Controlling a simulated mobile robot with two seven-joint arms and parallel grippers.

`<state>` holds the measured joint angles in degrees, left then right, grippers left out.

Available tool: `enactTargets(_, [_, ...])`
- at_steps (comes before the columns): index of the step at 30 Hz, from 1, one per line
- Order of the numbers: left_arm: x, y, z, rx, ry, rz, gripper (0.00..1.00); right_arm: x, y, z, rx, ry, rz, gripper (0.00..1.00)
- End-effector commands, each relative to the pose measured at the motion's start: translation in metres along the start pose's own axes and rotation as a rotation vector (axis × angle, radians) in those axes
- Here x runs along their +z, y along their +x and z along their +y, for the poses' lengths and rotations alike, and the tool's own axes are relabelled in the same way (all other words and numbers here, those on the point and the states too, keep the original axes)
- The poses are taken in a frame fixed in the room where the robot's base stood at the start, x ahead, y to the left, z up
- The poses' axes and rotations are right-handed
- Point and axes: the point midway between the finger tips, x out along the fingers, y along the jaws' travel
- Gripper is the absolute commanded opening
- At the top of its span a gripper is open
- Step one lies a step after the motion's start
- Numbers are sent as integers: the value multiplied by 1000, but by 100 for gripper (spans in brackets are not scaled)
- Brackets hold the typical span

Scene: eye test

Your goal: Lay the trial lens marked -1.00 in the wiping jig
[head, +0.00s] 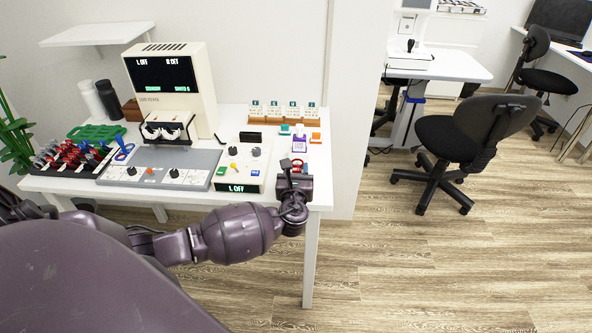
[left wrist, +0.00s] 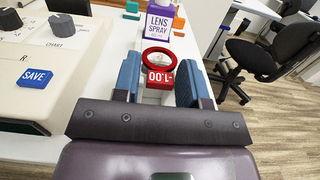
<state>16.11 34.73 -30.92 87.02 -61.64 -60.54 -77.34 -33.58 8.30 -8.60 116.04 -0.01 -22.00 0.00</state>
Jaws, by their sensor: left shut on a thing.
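The trial lens (left wrist: 161,75) is a red ring with a red tab reading 1.00, seen upside down with a dash beside the number. My left gripper (head: 296,177) is shut on it at the right front of the white table. In the left wrist view the tab sits between the two blue-grey finger pads (left wrist: 158,86). In the head view only a bit of the red ring shows past the gripper. I cannot tell for sure which object is the wiping jig. My right gripper is not in view.
A purple lens spray bottle (left wrist: 158,22) stands just beyond the lens, with small orange and teal blocks around it. A cream control box (head: 241,165) is left of the gripper. A rack of red and black lenses (head: 73,158) is far left. The table's right edge is close.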

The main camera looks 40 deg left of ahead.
Motion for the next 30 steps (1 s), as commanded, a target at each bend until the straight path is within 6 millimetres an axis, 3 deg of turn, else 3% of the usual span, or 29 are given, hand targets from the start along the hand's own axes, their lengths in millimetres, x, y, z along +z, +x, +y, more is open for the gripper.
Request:
enactTargets(1, [-24,-10,0,-8,5,45,17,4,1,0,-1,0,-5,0])
enactTargets(2, [-25,-10,0,-8,5,45,17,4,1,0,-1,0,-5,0])
enactTargets(3, [-25,-10,0,-8,5,45,40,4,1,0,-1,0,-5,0])
enactTargets(9, [-24,-10,0,-7,5,45,69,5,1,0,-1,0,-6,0])
enactTargets(24, [-24,-11,2,-2,6,43,69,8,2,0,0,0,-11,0])
enactTargets(30, [-18,-41,-1,-4,0,37,69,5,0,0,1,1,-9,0])
